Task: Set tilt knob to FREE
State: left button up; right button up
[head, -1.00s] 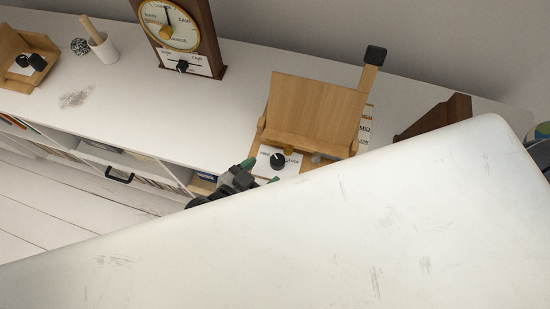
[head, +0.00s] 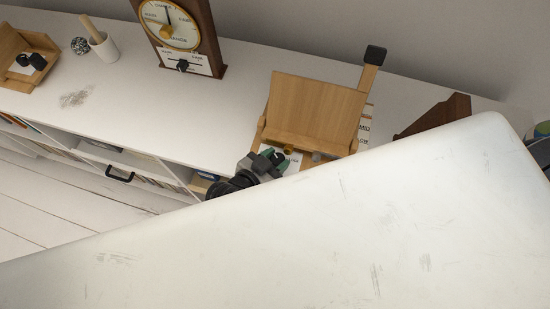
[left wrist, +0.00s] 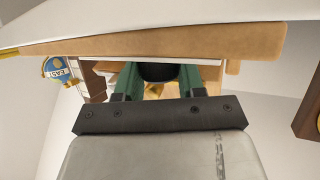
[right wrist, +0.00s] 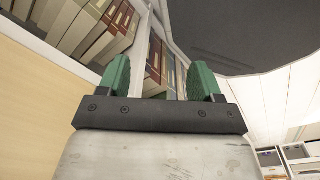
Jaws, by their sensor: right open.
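The black tilt knob (head: 279,156) is on a white label plate (head: 294,162) at the foot of the wooden book stand (head: 316,105). My left gripper (head: 274,158) is at the knob in the head view and hides part of it and of the lettering. In the left wrist view, the green fingers (left wrist: 167,82) stand on both sides of the black knob (left wrist: 158,72). Whether they press on it is not clear. The knob's pointer and setting cannot be read. My right gripper (right wrist: 160,80) is open and empty, near books, away from the stand.
A large pale panel (head: 330,220) covers the lower head view. A wooden clock-like dial (head: 170,25) with its own knob stands left of the stand. A white cup (head: 104,47) and a wooden box (head: 22,60) are further left.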

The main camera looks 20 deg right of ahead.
pick_arm(q)
jog(key=shift+c, duration=0.5)
jog(key=p, duration=0.1)
jog(key=n+t+y+p, duration=0.1)
jog(key=p, duration=0.1)
jog(key=shift+s+r, duration=0.15)
jog(key=shift+r, duration=0.2)
jog(key=shift+d+f+n+t+y+p, duration=0.1)
jog(key=shift+f+n+t+y+p, duration=0.15)
jog(key=shift+n+t+y+p, duration=0.55)
jog(key=shift+f, duration=0.1)
jog(key=o, duration=0.9)
jog(key=b+v, duration=0.1)
jog(key=v, duration=0.9)
jog(key=shift+s+a, duration=0.2)
jog(key=shift+a, duration=0.25)
